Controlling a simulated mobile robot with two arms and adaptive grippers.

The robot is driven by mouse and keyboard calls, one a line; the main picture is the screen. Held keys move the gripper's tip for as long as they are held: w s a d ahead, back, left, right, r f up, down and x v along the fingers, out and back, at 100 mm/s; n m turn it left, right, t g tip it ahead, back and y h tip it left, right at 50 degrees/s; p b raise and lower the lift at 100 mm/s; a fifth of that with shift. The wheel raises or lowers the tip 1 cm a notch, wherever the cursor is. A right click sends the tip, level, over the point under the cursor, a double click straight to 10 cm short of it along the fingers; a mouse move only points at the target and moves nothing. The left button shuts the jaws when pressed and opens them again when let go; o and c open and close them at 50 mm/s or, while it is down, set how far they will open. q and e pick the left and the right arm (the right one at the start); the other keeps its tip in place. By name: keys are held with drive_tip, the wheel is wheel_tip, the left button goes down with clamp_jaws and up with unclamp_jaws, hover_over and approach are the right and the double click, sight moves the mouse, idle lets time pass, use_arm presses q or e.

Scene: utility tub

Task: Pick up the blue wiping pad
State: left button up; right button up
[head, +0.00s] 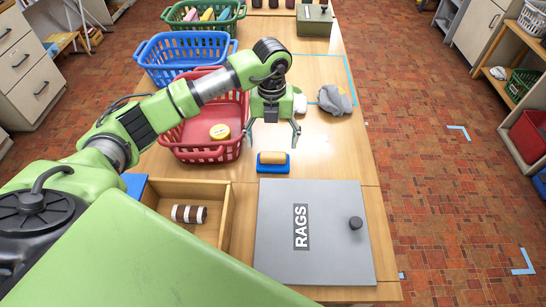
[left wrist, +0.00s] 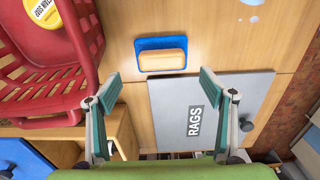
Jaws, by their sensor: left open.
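The blue wiping pad (head: 274,168) lies flat on the wooden table with a tan block-shaped grip on top. It sits between the red basket and the grey RAGS lid. It also shows in the left wrist view (left wrist: 161,44), in the upper middle. My left gripper (head: 272,138) is open and empty, above the table and on the far side of the pad in the head view. In the left wrist view its two fingers (left wrist: 158,80) are spread wide, with the pad beyond the tips. My right gripper is not in view.
A red basket (head: 169,151) holding a yellow round tin (head: 220,131) stands left of the pad. Nearer are an open wooden box (head: 224,220) with a brown-striped roll (head: 189,214) and the grey RAGS lid (head: 275,250). A grey crumpled cloth (head: 335,100) lies farther back.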

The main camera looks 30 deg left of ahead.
sight(273, 154)
use_arm(q)
drive_tip(key=shift+f, duration=0.55)
drive_tip(key=shift+w+f, duration=0.1)
drive_tip(key=shift+f, duration=0.2)
wheel_tip(273, 154, down, 4)
drive_tip(key=p, duration=0.2)
drive_tip(key=shift+d+p, duration=0.1)
drive_tip(key=shift+p, duration=0.3)
drive_tip(key=shift+f, duration=0.65)
drive_tip(key=c, duration=1)
drive_tip(key=shift+c, duration=1.2)
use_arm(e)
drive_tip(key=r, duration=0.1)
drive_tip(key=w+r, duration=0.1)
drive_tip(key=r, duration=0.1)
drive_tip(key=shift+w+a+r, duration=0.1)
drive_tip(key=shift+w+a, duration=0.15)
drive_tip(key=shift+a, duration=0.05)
